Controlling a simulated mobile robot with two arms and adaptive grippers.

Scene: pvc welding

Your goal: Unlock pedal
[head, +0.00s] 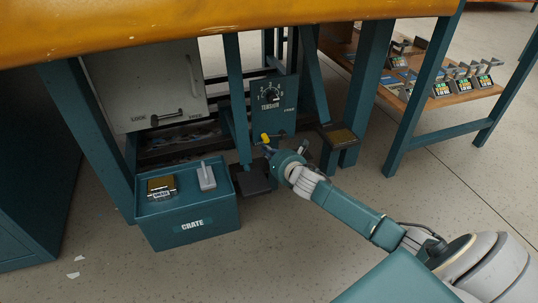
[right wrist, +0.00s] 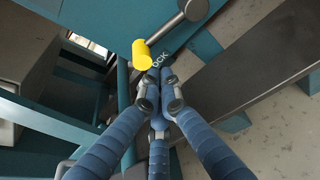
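A lock lever with a yellow knob (head: 265,138) sits low on the teal stand under the workbench. In the right wrist view the yellow knob (right wrist: 143,55) is on a grey metal arm, beside a label partly hidden by my fingers, reading "OCK". My right gripper (head: 269,151) is at the lever, just below the knob. In the right wrist view its blue fingers (right wrist: 160,82) are drawn together, with their tips next to the knob and nothing visible between them. A dark foot pedal (head: 257,181) lies low beneath the gripper. My left gripper is not in view.
A teal crate (head: 190,223) stands left of the pedal. A panel with a tension dial (head: 271,94) is above the lever. A second dark plate (head: 342,136) is to the right. Table legs stand close around. Open floor (head: 110,262) lies in front.

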